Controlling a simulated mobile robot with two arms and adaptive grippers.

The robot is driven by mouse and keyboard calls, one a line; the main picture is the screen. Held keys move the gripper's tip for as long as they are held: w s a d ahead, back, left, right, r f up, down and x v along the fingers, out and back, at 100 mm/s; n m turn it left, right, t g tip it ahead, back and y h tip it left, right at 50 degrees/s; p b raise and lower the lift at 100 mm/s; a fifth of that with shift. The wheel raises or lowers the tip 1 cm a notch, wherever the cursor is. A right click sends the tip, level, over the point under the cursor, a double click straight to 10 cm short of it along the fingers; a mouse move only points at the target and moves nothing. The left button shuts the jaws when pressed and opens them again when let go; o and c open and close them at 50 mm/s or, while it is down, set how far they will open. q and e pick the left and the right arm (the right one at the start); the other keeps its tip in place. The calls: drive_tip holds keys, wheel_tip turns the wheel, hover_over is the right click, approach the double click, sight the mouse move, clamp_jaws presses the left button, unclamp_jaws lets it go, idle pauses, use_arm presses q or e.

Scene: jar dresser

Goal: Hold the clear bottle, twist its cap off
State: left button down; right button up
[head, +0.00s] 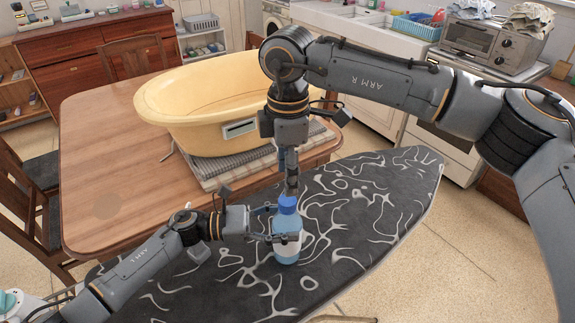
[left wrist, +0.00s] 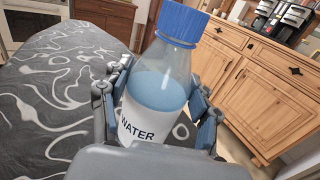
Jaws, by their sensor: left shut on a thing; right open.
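The clear bottle (head: 287,249) has bluish contents and stands upright at the ironing board. In the left wrist view the bottle (left wrist: 165,92) bears a white WATER label and its blue cap (left wrist: 184,20) is on its neck. My left gripper (head: 280,226) is shut around the bottle's body from the left. My right gripper (head: 291,182) points down directly above the blue cap (head: 287,202) and is open. Whether its fingertips touch the cap is hard to tell. The right gripper does not show in the left wrist view.
The dark patterned ironing board (head: 380,205) has free room around the bottle. Behind it is a wooden table (head: 100,150) with a yellow baby tub (head: 180,115) on folded striped cloth (head: 235,172). A wooden chair (head: 140,65) stands behind the table.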

sight(287, 200)
wheel_tip(287, 200, down, 7)
drive_tip(key=shift+r, duration=0.1)
drive_tip(key=shift+c, duration=0.4)
